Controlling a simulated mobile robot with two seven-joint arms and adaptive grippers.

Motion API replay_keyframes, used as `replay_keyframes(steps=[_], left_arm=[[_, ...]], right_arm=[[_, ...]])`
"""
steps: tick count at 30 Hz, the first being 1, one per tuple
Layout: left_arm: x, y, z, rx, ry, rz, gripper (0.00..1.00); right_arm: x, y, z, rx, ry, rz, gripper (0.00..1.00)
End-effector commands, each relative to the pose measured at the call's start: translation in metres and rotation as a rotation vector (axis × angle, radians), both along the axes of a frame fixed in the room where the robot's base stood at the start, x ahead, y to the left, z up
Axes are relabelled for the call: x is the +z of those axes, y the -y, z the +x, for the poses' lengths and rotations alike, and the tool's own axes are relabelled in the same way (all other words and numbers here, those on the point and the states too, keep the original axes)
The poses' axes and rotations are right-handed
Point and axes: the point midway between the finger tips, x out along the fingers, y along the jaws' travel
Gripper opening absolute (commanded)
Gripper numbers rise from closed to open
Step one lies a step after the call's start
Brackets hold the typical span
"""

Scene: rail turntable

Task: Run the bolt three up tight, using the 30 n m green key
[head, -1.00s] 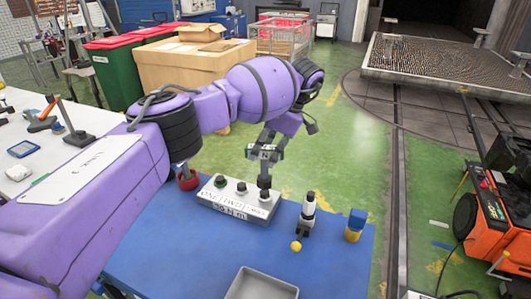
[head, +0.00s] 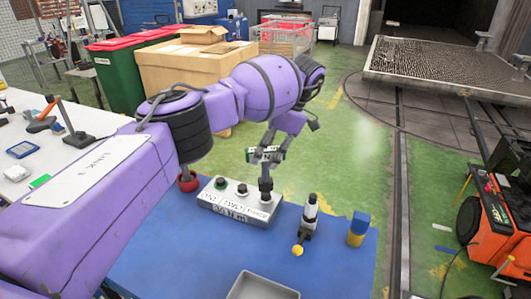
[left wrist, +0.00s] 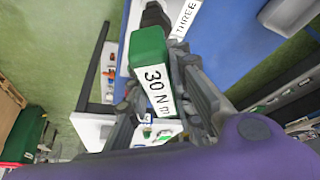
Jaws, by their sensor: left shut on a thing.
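A white block (head: 232,214) on the blue table carries three dark bolts in a row, labelled ONE, TWO and THREE. My left gripper (head: 266,157) is over the THREE end, shut on the green key. In the left wrist view the green key (left wrist: 149,55) shows its "30 N m" label between the fingers (left wrist: 160,95). Its dark lower end (left wrist: 155,15) points down at bolt three, beside the THREE label (left wrist: 187,18). The key looks upright on bolt three; the exact contact is hidden. My right gripper is out of view.
Right of the block stand a black-and-white upright tool (head: 309,213), a yellow ball (head: 297,250) and a blue-and-yellow piece (head: 358,229). A grey tray (head: 240,289) is at the front edge. A red ring (head: 188,182) is behind the block's left end.

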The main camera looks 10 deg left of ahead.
Motion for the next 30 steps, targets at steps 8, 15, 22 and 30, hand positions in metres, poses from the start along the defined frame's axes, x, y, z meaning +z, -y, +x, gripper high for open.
replay_keyframes(steps=[8, 15, 22, 30], left_arm=[[-0.007, 0.000, 0.000, -0.001, 0.000, 0.000, 0.00], [-0.013, 0.001, 0.000, 0.000, 0.001, -0.001, 0.00], [-0.013, 0.001, 0.000, 0.000, 0.001, -0.001, 0.00], [-0.013, 0.001, 0.000, 0.000, 0.001, -0.001, 0.00]], right_arm=[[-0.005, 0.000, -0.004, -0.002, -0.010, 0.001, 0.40], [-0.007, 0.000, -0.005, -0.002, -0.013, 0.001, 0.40], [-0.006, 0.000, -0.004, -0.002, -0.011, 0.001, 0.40], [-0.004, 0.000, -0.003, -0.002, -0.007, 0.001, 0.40]])
